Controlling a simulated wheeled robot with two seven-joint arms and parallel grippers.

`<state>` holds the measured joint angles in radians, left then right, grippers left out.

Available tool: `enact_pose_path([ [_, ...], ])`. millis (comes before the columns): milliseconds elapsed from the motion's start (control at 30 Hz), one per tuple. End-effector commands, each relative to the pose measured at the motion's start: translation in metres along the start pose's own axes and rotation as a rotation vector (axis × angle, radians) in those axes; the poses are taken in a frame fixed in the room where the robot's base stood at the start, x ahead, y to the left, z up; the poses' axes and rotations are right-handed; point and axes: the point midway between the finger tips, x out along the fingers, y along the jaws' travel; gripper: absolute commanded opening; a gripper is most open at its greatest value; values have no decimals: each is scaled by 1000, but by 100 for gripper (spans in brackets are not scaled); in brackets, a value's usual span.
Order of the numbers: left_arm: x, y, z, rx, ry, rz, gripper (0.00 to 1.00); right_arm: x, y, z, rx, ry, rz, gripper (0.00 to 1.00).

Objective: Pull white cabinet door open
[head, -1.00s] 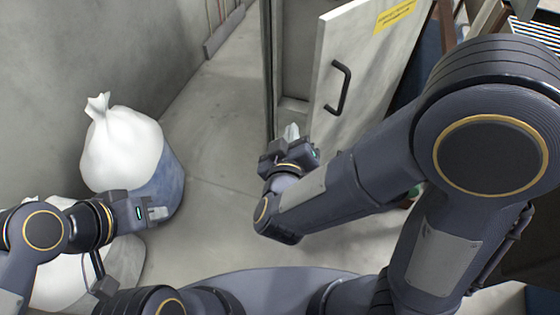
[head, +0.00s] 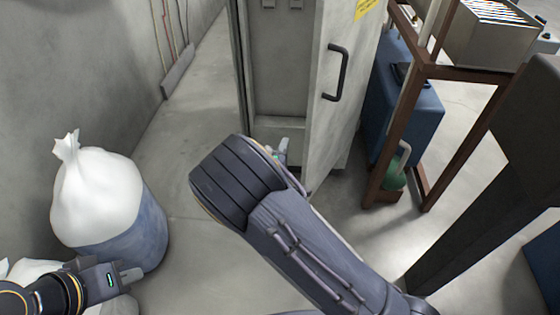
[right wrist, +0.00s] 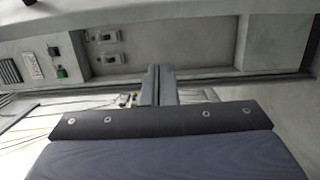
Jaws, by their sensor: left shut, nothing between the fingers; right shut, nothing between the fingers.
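The white cabinet door (head: 338,115) stands ajar in the head view, with a black bar handle (head: 336,73) on its outer face. The cabinet interior (head: 280,65) shows to the left of the door edge. My right gripper (head: 281,149) is low at the opening, by the door's free edge and away from the handle. My own forearm partly hides it; I cannot tell whether it touches the door. Its shut, empty fingers show in the right wrist view (right wrist: 158,86), with the grey cabinet inside beyond. My left gripper (head: 131,276) is shut and empty at lower left.
A white bag sits on a blue barrel (head: 138,238) at left, near my left gripper. A brown rack (head: 384,150) and a blue box (head: 415,105) stand right of the door. Concrete floor (head: 200,120) is clear left of the cabinet.

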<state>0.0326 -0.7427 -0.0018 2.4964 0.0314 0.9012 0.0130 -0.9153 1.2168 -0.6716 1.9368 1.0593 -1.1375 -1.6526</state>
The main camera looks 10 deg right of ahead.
Motion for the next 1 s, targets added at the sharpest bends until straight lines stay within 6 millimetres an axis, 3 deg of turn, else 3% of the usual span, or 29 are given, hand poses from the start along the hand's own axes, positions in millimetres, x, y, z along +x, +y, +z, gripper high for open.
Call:
enact_pose_path([
  [133, 5, -2, 2, 0, 0, 0, 0, 32, -1, 1, 2, -4, 1, 0],
  [300, 8, -4, 4, 0, 0, 0, 0, 19, -1, 27, -1, -2, -1, 0],
  [433, 9, -4, 4, 0, 0, 0, 0, 15, 0, 35, 0, -1, -1, 0],
  [1000, 9, -4, 4, 0, 0, 0, 0, 13, 0, 38, 1, 18, -1, 0],
])
